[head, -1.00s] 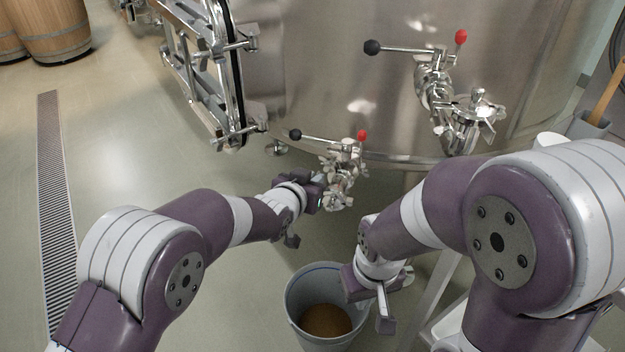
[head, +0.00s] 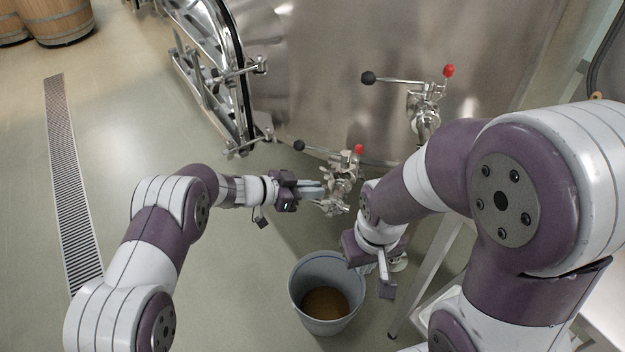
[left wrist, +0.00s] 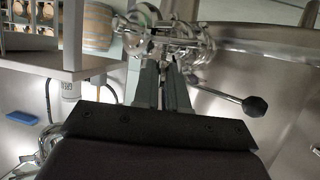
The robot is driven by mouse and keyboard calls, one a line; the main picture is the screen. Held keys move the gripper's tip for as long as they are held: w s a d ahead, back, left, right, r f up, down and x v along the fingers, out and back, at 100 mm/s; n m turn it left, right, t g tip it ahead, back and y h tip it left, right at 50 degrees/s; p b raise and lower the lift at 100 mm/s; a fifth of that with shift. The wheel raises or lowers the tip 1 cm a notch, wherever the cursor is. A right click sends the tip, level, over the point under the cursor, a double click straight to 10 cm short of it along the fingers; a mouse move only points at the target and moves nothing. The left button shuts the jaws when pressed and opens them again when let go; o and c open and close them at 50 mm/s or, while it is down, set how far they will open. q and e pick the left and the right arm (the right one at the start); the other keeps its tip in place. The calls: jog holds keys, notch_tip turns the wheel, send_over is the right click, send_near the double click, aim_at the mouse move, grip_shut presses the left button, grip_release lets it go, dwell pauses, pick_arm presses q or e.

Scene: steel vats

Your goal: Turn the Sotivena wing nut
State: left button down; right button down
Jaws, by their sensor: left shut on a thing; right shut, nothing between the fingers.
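The lower valve (head: 340,180) sticks out of the steel vat's foot, with a lever (head: 325,150) that has a black and a red knob. My left gripper (head: 318,190) reaches it from the left and is shut on a small metal part at the valve's clamp, which I take to be the wing nut. In the left wrist view the fingers (left wrist: 165,80) meet at shiny fittings (left wrist: 170,45); the fingers hide most of the nut. No name label is readable. My right gripper (head: 385,280) is shut and empty, beside the bucket's upper right rim.
A grey bucket (head: 297,290) with brown contents stands below the lower valve. An open vat door (head: 215,85) is at upper left. Floor with a drain grate (head: 68,180) is clear at left.

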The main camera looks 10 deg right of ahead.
pick_arm(q)
jog(key=shift+w+f+m+g+b, duration=0.1)
jog(key=shift+m+g+b, duration=0.2)
jog(key=shift+m+g, duration=0.2)
jog(key=shift+w+f+m+g+b, duration=0.1)
jog(key=shift+m+g+b, duration=0.15)
jog(key=shift+m+g, duration=0.25)
jog(key=m+g+b, duration=0.2)
jog(key=g+b, duration=0.1)
jog(key=shift+f+b, duration=0.1)
jog(key=shift+b, duration=0.2)
jog(key=shift+w+r+m+g+b, duration=0.1)
jog(key=shift+r+m+g+b, duration=0.1)
jog(key=shift+m+g+b, duration=0.55)
jog(key=shift+r, duration=0.1)
jog(key=c, duration=1.5)
grip_release()
jog(key=shift+d, duration=0.1)
jog(key=shift+c, duration=0.2)
